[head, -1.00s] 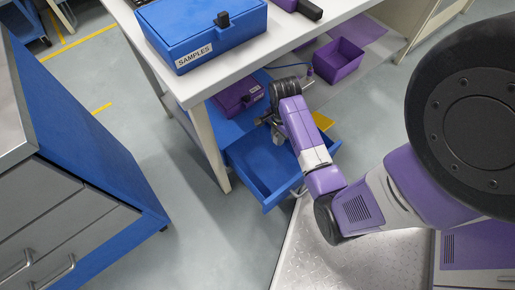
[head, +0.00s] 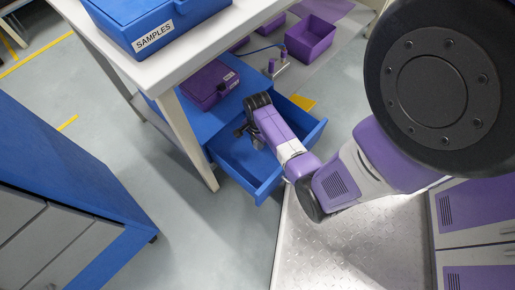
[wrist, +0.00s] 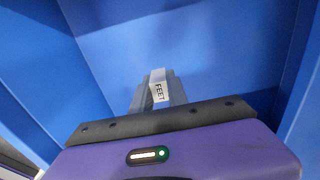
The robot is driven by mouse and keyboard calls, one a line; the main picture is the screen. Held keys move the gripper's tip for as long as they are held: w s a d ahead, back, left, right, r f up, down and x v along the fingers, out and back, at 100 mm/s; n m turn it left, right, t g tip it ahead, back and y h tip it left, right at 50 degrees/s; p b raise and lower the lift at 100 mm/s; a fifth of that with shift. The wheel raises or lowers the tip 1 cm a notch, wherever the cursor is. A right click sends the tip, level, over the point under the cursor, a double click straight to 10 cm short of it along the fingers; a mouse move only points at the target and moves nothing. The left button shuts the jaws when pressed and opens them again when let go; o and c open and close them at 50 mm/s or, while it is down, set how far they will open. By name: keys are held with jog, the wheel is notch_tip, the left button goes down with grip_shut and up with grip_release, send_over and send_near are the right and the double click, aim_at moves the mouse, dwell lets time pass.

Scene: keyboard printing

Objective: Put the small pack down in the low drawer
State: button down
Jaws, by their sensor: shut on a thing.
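The open low drawer (head: 232,158) is blue and empty-looking, pulled out below the white-topped bench in the head view. My gripper (head: 246,133) points down over the back left part of the drawer. In the wrist view my gripper (wrist: 150,98) is shut on the small pack (wrist: 159,86), which has a white label reading FEET. Blue drawer walls and floor (wrist: 205,45) surround it there. I cannot tell whether the pack touches the floor. The pack is too small to make out in the head view.
A purple case (head: 208,84) sits on the blue surface just behind the drawer. A blue SAMPLES box (head: 150,22) stands on the bench top. A purple open bin (head: 311,36) is farther back. A blue cabinet (head: 75,190) stands at left, with clear floor between.

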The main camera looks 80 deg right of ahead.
aim_at(258, 152)
jog(key=shift+f+b, duration=1)
jog(key=shift+f, duration=1.2)
jog(key=shift+f, duration=0.15)
jog(key=c, duration=1.3)
grip_release()
